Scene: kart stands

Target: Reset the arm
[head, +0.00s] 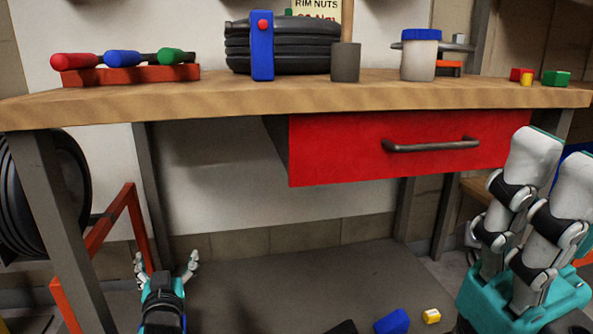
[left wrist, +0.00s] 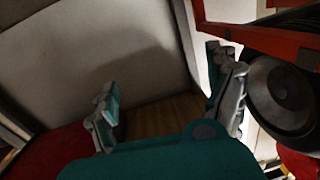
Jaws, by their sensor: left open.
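My left gripper (head: 166,260) is low at the left in the head view, under the workbench top. Its two grey fingers are spread, with nothing between them. The left wrist view shows the same open, empty gripper (left wrist: 165,85) with a teal body. My right gripper (head: 552,160) stands large at the right edge of the head view, teal with pale fingers pointing up. It is seen from the side, so its opening is unclear.
The wooden workbench (head: 300,92) carries tools, tires and cups. Its red drawer (head: 345,155) looks shut. A red frame (head: 105,232) and a wheel (head: 50,190) stand at left; a blue block (head: 391,321) and a yellow piece (head: 431,316) lie low.

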